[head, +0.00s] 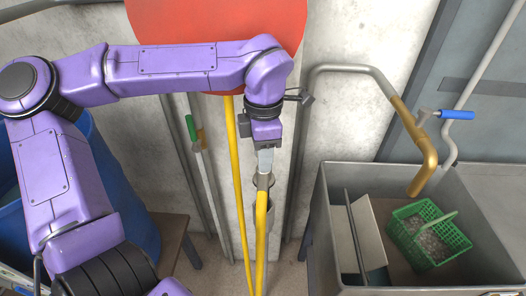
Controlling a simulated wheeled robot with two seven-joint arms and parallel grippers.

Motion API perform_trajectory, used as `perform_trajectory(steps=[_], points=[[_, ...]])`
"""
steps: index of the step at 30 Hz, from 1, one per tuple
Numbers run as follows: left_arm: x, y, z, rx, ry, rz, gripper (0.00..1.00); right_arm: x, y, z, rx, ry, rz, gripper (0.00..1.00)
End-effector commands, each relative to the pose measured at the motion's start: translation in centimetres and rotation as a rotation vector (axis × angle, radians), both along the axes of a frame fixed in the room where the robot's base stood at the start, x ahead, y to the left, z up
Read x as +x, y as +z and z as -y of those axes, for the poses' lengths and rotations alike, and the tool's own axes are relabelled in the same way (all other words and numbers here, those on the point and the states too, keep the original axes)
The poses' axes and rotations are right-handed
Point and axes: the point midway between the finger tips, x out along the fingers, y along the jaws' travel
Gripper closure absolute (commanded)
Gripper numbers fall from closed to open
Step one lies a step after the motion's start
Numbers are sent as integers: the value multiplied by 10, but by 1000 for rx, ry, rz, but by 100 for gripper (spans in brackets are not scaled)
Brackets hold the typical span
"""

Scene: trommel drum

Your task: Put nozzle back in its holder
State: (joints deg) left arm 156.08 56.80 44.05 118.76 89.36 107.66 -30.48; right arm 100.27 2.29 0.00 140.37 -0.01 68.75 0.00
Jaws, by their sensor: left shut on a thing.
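My left gripper (265,158) points down in front of the wall, near the middle of the head view. It is shut on the nozzle (263,181), a grey metal piece at the top of a yellow hose (261,232) that hangs down below it. A dark rounded bracket, which looks like the holder, shows partly behind the nozzle at about the same height. The nozzle covers much of it, so I cannot tell whether the nozzle sits in it or in front of it. My right gripper is out of view.
A red disc (215,22) is on the wall behind my left arm. A grey sink (324,232) with a green basket (428,236) and a brass-coloured spout (424,150) stands at right. A blue barrel (135,205) is at left, beside a low wooden bench (170,232).

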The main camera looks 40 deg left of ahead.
Motion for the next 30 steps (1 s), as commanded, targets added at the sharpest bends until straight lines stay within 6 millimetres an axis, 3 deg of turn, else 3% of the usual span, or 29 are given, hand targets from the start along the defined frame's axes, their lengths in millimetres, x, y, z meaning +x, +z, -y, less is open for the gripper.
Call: perform_trajectory(steps=[30], points=[[0, -33, 0, -1, 1, 1, 100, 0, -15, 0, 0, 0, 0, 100]])
